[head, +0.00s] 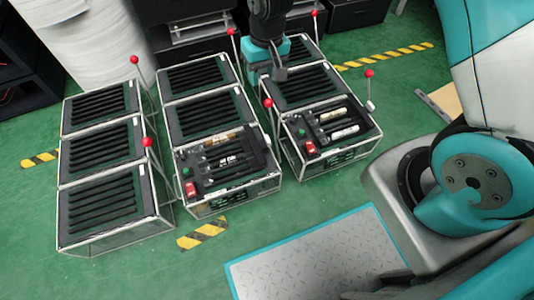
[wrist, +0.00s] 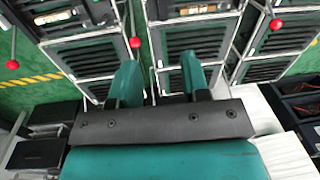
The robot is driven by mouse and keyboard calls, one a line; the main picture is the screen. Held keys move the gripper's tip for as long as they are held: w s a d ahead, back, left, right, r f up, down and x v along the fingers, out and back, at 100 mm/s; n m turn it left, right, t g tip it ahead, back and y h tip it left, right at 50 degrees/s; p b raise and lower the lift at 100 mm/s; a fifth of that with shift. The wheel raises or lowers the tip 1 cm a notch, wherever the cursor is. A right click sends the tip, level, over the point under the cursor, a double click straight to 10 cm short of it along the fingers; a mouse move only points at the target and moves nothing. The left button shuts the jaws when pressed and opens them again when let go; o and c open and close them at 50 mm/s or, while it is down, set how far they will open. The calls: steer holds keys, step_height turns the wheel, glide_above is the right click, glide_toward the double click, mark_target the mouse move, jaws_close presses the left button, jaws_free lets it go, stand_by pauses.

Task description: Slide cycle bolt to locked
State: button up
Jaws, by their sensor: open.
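Several glass-sided fixtures with dark slotted tops stand in three rows on the floor in the head view. The front middle fixture (head: 228,166) and the front right fixture (head: 330,128) each carry a panel with small pale cylinders, a green button and a red button. I cannot tell which part is the cycle bolt, and no label is readable. My gripper (head: 268,72) hangs over the right row, behind the front right fixture. In the wrist view my gripper (wrist: 159,68) has its two teal fingers apart with nothing between them.
Thin levers with red knobs rise beside the fixtures, such as the left knob (head: 148,141) and the right knob (head: 369,73). A knob (wrist: 135,42) shows near my left finger in the wrist view. Black cabinets stand behind.

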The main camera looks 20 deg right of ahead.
steer(key=m+h+b, duration=0.1)
steer(key=b, duration=0.4)
glide_above(267, 139)
step_height(267, 139, down, 16)
steer(key=r, duration=0.1)
step_height(267, 139, down, 17)
steer(key=b, duration=0.7)
steer(key=shift+d, duration=0.1)
